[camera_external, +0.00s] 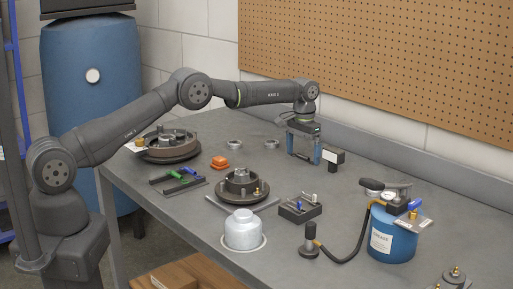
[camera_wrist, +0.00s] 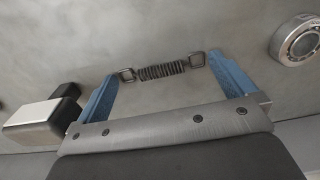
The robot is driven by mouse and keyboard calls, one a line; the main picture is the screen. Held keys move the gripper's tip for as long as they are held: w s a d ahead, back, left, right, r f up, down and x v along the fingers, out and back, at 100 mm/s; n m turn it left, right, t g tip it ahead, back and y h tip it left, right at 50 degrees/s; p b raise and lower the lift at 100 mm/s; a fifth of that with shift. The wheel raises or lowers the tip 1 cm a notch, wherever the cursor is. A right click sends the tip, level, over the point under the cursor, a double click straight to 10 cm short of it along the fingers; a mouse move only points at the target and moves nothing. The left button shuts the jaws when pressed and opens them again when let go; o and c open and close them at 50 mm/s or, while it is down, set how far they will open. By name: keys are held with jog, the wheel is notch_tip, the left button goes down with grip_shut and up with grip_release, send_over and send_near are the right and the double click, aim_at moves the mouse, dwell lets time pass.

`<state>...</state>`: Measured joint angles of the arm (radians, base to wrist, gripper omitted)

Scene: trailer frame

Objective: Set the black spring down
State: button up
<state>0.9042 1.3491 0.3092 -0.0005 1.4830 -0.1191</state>
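The black spring (camera_wrist: 162,70) is a dark coil with a square loop at each end. My gripper (camera_external: 304,156) points down low over the back part of the grey bench (camera_external: 350,215) in the external view.
A small black-and-white block (camera_external: 333,156) stands close to the right of my gripper; it also shows in the wrist view (camera_wrist: 42,117). A bearing ring (camera_wrist: 298,40) lies to the other side. A blue canister (camera_external: 392,238) stands at front right. The bench below the spring looks clear.

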notch_tip(320, 180, up, 12)
jog(key=shift+r, duration=0.2)
dwell(0.4)
notch_tip(320, 180, down, 12)
jog(key=shift+f, duration=0.1)
jog(key=shift+r, duration=1.75)
jog(key=shift+f, duration=0.1)
